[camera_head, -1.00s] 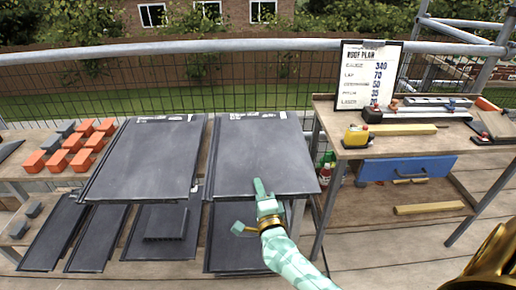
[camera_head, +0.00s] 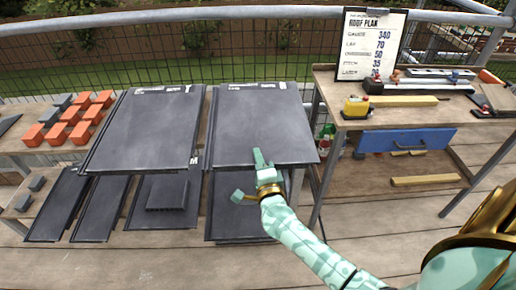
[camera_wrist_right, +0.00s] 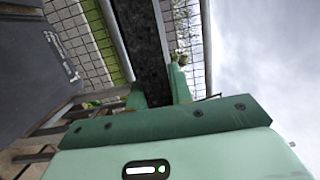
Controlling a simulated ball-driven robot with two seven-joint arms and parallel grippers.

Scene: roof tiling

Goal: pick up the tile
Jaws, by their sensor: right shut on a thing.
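A large dark grey tile (camera_head: 262,125) lies at the top of the right stack or rack, with white print along its far edge. My right gripper (camera_head: 262,165) is at the middle of its near edge and is shut on it. In the right wrist view the tile (camera_wrist_right: 143,40) shows edge-on as a dark band between the two green fingers of the right gripper (camera_wrist_right: 157,88). A similar dark tile (camera_head: 145,130) lies to its left. My left gripper is not in view.
Narrower dark tiles (camera_head: 98,208) lie on a lower shelf. Orange and grey blocks (camera_head: 70,115) sit on the left bench. The right workbench (camera_head: 330,92) holds a yellow tool (camera_head: 356,107) and a roof plan board (camera_head: 370,45). A rail and mesh fence run behind.

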